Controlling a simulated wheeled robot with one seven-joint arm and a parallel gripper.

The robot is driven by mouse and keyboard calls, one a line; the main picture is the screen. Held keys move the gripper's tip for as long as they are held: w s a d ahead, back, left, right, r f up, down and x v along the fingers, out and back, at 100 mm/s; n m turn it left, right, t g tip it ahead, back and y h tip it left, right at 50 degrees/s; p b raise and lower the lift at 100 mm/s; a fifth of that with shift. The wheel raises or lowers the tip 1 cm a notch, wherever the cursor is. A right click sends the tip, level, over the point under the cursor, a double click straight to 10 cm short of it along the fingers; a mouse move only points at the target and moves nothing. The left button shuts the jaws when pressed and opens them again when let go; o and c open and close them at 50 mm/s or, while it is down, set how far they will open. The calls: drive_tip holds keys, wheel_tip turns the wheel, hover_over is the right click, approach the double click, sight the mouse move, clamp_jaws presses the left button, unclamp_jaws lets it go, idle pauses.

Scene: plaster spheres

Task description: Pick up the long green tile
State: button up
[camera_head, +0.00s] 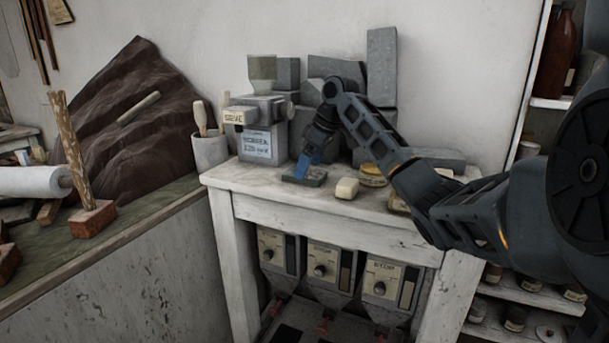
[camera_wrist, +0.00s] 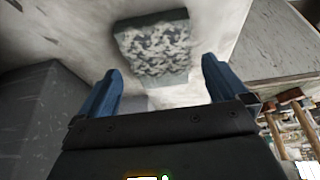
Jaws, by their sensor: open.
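A flat slab with a mottled grey, faintly greenish top (camera_wrist: 155,42) lies on the pale table top in the wrist view. It looks like the task's tile, though its green is hard to make out. In the head view it is a small dark grey slab (camera_head: 316,181) near the table's front left. My gripper (camera_head: 303,168) points down at it with blue fingers. In the wrist view my gripper (camera_wrist: 161,66) is open, one finger to each side of the slab's near end. Nothing is held. Whether the fingers touch the slab cannot be told.
A cream block (camera_head: 347,188) sits just right of the slab. A grey labelled box (camera_head: 262,145) stands behind left, beside a pot of tools (camera_head: 209,150). Grey blocks (camera_head: 382,65) stand along the wall. A yellow-labelled jar (camera_head: 372,176) is to the right. The table's front edge is close.

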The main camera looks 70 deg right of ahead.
drive_tip(key=shift+x, duration=1.05)
drive_tip(key=c, duration=1.3)
drive_tip(key=shift+c, duration=0.5)
drive_tip(key=shift+r, duration=0.1)
